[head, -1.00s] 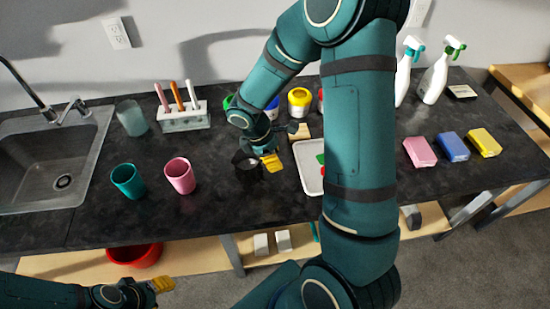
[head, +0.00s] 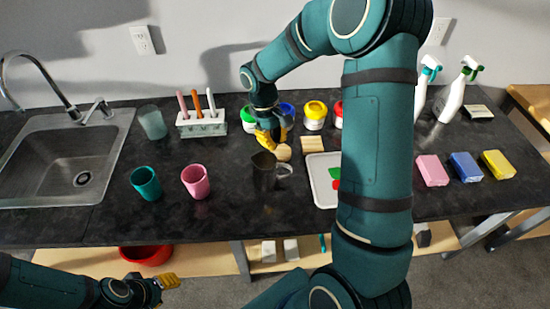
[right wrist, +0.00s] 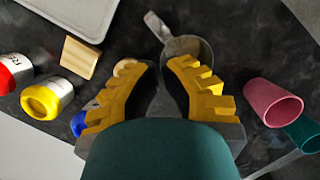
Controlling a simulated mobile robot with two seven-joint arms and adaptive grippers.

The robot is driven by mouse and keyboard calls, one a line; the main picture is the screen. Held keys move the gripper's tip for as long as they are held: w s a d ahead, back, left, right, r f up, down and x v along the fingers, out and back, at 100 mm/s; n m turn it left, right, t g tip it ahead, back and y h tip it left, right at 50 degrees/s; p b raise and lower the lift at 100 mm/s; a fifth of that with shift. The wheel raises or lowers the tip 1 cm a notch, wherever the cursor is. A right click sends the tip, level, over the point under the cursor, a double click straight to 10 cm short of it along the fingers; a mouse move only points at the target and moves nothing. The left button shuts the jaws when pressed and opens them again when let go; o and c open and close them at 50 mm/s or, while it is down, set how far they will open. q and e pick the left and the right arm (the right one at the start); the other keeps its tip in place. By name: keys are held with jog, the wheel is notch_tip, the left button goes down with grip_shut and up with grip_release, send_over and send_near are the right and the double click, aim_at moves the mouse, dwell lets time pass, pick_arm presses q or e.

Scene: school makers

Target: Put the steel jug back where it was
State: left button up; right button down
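The steel jug (head: 264,174) stands upright on the dark counter, its handle toward the right in the head view. In the right wrist view the jug (right wrist: 190,47) lies just beyond my fingertips, seen from above, and looks empty. My right gripper (head: 271,138) is behind the jug in the head view, apart from it. In the right wrist view the gripper's (right wrist: 158,68) two yellow fingers are spread with nothing between them. My left gripper (head: 168,282) is low at the lower left, in front of the counter; its opening is unclear.
A pink cup (head: 195,182) and teal cup (head: 146,184) stand left of the jug. A white tray (head: 320,191) lies right of it. A round wooden piece (head: 284,153), a wooden block (head: 312,145) and paint jars (head: 315,117) are behind. Bare counter lies in front.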

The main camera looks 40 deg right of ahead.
aim_at(274, 160)
jog(key=w+d+f+m+y, duration=0.3)
jog(key=w+d+f+m, duration=0.15)
jog(key=m, duration=0.75)
jog(key=shift+t, duration=0.4)
jog(key=b+x, duration=0.1)
jog(key=x, duration=0.8)
jog(key=shift+w+a+f, duration=0.1)
jog(key=shift+f, duration=0.05)
